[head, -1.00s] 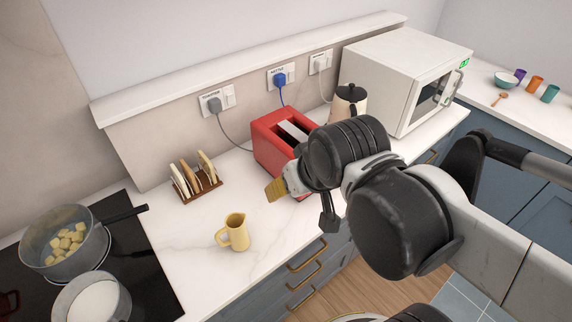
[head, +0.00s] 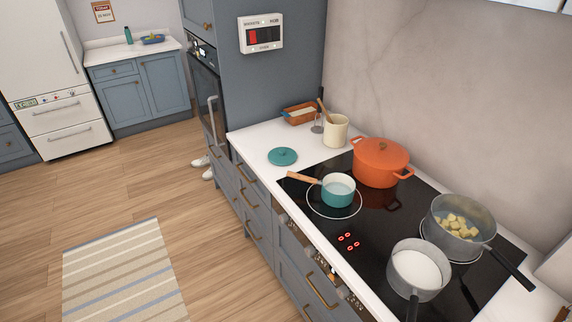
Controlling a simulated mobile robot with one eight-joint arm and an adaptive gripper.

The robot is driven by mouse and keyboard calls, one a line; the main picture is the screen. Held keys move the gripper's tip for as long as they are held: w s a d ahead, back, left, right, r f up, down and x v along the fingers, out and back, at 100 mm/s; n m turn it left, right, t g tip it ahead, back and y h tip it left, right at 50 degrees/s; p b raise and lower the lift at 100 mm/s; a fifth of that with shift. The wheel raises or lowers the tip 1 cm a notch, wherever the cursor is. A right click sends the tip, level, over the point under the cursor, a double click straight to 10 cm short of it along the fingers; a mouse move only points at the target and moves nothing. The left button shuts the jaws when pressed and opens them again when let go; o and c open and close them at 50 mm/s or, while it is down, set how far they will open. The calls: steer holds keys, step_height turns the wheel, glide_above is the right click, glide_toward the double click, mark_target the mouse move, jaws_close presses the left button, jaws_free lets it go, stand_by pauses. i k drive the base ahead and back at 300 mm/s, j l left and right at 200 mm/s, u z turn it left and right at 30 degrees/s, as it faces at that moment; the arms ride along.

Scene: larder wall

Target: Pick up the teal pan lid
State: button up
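The teal pan lid (head: 283,156) lies flat on the white worktop, left of the black hob, with its small knob upward. A teal saucepan (head: 338,191) with a wooden handle stands close by on the hob, uncovered, with pale liquid in it. The saucepan's handle points left toward the worktop's front edge, just below the lid in the picture. My gripper is not in the head view now.
An orange pot (head: 381,162), a pan of pale cubes (head: 459,226) and a pan of white liquid (head: 418,272) stand on the hob. A utensil crock (head: 335,130) and a terracotta dish (head: 299,114) are behind the lid. A striped rug (head: 122,273) lies on the open floor.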

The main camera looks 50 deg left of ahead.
mark_target(279, 156)
steer(key=u, duration=2)
